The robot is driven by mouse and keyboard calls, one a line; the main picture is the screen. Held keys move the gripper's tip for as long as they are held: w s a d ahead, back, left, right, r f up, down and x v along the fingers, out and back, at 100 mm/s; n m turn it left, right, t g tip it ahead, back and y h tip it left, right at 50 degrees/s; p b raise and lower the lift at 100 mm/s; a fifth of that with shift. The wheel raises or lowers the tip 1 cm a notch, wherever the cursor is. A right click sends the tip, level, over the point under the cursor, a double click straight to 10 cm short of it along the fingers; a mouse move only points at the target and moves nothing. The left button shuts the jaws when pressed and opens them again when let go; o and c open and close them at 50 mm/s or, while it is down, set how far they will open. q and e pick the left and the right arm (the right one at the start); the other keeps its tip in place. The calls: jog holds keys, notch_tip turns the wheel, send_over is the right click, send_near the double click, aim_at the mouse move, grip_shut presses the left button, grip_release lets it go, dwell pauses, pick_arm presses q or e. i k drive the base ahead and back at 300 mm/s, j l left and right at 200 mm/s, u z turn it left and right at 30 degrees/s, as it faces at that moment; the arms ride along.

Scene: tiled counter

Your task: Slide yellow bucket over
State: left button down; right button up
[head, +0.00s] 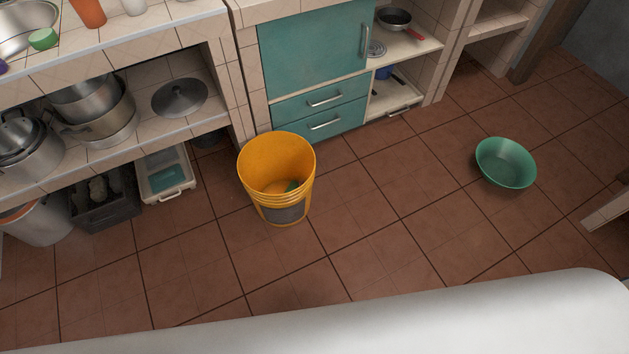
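The yellow bucket (278,201) stands upright on the brown tiled floor in the middle of the head view. It is close in front of the teal drawers. Neither of my grippers shows in this view.
A green basin (506,163) sits on the floor at right. Left are open shelves with pots (95,108), a white bin (166,176) and a dark crate (103,203). Floor (390,215) between bucket and basin is clear. My white body spans the bottom.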

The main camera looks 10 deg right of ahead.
aim_at(267, 164)
jog(key=i+l+u, duration=0.1)
jog(key=l, duration=0.25)
jog(key=i+l, duration=0.2)
jog(key=l, duration=0.2)
jog(key=i+l+u, duration=0.15)
jog(key=l, duration=0.25)
jog(key=i+l, duration=0.1)
jog(key=l, duration=0.3)
jog(key=i+l+u, duration=0.15)
jog(key=l, duration=0.25)
jog(key=i+l+u, duration=0.1)
jog(key=l, duration=0.3)
